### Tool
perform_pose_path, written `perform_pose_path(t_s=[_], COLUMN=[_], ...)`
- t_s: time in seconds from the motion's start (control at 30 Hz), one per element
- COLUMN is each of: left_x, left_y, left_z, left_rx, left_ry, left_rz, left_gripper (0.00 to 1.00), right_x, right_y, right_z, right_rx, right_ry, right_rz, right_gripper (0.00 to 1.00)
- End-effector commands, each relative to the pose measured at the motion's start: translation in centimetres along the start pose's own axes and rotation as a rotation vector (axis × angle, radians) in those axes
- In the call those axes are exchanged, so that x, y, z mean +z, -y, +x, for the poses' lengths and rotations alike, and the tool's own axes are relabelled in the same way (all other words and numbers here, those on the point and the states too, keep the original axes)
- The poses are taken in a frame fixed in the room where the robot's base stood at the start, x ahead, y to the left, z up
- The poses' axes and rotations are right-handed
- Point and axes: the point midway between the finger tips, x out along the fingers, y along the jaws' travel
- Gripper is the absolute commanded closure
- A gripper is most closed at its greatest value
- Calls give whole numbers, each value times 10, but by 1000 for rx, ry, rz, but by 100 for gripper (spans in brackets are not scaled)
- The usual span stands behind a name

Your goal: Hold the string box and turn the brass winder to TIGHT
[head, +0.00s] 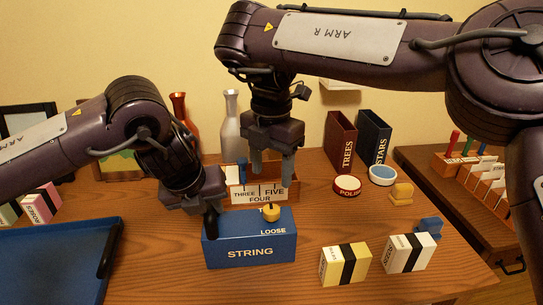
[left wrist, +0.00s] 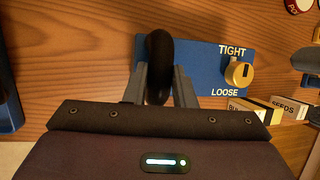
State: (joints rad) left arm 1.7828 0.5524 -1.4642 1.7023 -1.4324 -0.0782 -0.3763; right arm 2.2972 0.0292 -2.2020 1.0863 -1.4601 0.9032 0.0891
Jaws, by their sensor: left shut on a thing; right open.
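The blue string box (head: 250,250) stands on the desk, its front marked STRING. The brass winder (head: 271,212) sits on its top beside the word LOOSE. In the left wrist view the winder (left wrist: 239,73) lies between TIGHT and LOOSE on the blue top (left wrist: 205,60); I cannot tell its exact pointing. My left gripper (head: 210,222) is shut on a black upright grip (left wrist: 159,65) at the box's left end. My right gripper (head: 272,170) is open and empty, pointing down above and slightly behind the winder, apart from it.
A card holder (head: 260,194) marked THREE, FOUR, FIVE stands behind the box. Yellow (head: 335,265) and white (head: 399,254) seed boxes stand to the right. A blue tray (head: 60,232) lies left. A red-lidded POLISH tin (head: 347,186) is behind right.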

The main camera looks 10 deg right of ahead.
Motion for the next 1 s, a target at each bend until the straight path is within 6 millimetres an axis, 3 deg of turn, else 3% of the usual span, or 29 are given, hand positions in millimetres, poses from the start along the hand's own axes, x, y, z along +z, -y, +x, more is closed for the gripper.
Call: perform_pose_path(t_s=[0.23, 0.63, 0.67, 0.8, 0.87, 1.0], left_x=[0, 0, 0, 0, 0, 0], left_y=[0, 0, 0, 0, 0, 0], left_z=[0, 0, 0, 0, 0, 0], left_rx=[0, 0, 0, 0, 0, 0], left_ry=[0, 1, 1, 1, 1, 0], left_rz=[0, 0, 0, 0, 0, 0], left_gripper=[97, 97, 75, 57, 51, 51], right_x=[0, 0, 0, 0, 0, 0], right_y=[0, 0, 0, 0, 0, 0], right_z=[-25, -27, -27, -27, -27, -27], right_rx=[-1, -1, -1, -1, -1, -1], right_ry=[1, -1, -1, -1, -1, -1], right_rz=[0, 0, 0, 0, 0, 0], right_gripper=[44, 44, 44, 44, 44, 44])
